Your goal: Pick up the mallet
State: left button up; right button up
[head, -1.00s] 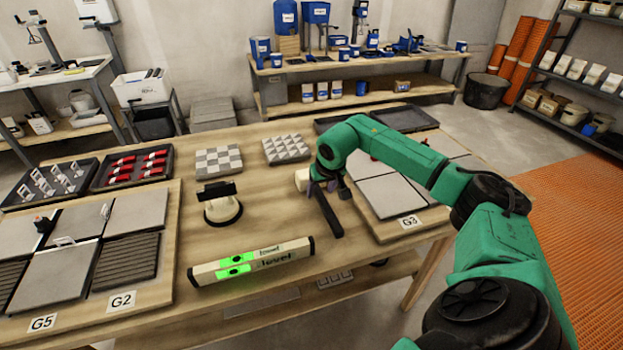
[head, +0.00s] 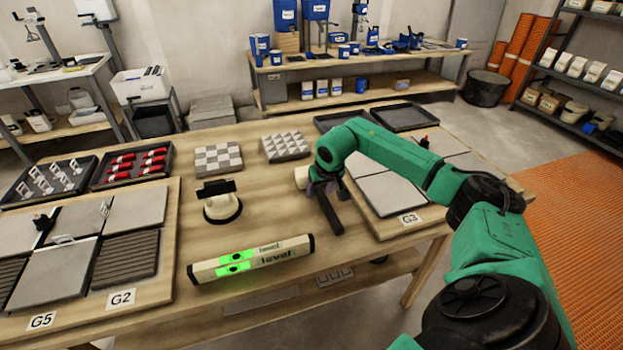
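The mallet lies on the wooden table, with a pale head (head: 302,177) and a dark handle (head: 328,214) that points toward the front of the table. My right gripper (head: 325,190) points down at the mallet, at the handle just beside the head. Its fingers are small, dark and partly hidden by my wrist, so I cannot tell whether they are closed on the handle. The mallet appears to rest on the table. My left gripper is not in view.
A spirit level (head: 252,261) lies in front and left of the mallet. A suction cup lifter (head: 221,203) stands further left. A tile board (head: 409,220) marked G3 is close on the right. Patterned tiles (head: 286,147) lie behind. Bare table surrounds the handle's left side.

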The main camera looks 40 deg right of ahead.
grip_shut()
jog(key=shift+r, duration=0.1)
